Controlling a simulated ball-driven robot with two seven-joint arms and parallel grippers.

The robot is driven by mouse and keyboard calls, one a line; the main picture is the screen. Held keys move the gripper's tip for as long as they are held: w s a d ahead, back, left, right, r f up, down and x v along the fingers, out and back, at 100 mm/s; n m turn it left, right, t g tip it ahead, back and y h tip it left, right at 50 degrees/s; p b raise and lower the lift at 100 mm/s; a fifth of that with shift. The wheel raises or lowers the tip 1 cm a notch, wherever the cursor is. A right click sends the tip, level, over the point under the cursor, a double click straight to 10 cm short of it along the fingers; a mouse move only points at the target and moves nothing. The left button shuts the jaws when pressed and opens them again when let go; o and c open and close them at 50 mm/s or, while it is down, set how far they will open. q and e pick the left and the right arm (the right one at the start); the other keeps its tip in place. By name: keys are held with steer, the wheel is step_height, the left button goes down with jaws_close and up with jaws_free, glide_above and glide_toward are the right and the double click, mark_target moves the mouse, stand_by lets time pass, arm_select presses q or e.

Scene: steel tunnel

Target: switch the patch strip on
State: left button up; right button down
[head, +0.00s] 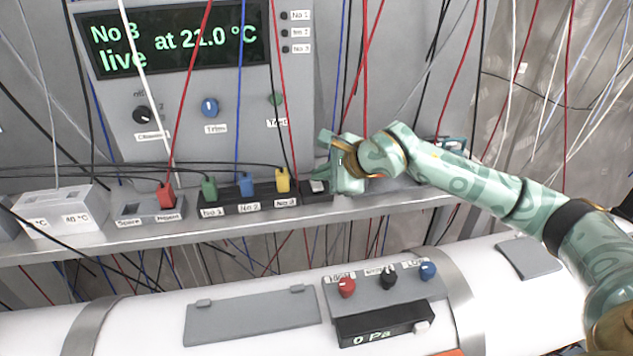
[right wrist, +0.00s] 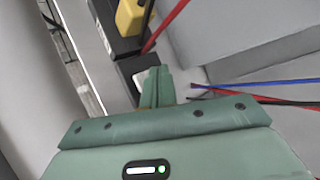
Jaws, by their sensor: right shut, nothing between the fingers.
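The patch strip (head: 243,204) is a black bar on the shelf, with green, blue and yellow plugs over labels No 1, No 2 and No 3. A pale rocker switch (head: 318,186) sits at its right end; I cannot tell its position. My right gripper (head: 320,171) is shut and empty, just above and beside that end; contact is unclear. In the right wrist view, the shut fingers (right wrist: 157,84) partly cover the strip's end (right wrist: 126,68), with the yellow plug (right wrist: 131,16) beyond. My left gripper is out of view.
A display (head: 175,40) reads "No 3 live at 21.0 °C" above several knobs. A grey block (head: 134,208) with a red plug (head: 166,196) and a white block (head: 62,212) stand left of the strip. Many hanging cables cross the area. A white pipe with a "0 Pa" box (head: 384,324) lies below.

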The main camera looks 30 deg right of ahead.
mark_target(322, 187)
steer(key=shift+r, duration=0.35)
steer(key=shift+s+r+p, duration=0.2)
steer(key=shift+r+p, duration=0.65)
steer(key=shift+r, duration=0.4)
steer(key=shift+s+r+p, duration=0.15)
steer(key=shift+r+p, duration=0.65)
steer(key=shift+r, duration=0.4)
steer(key=shift+a+f, duration=0.1)
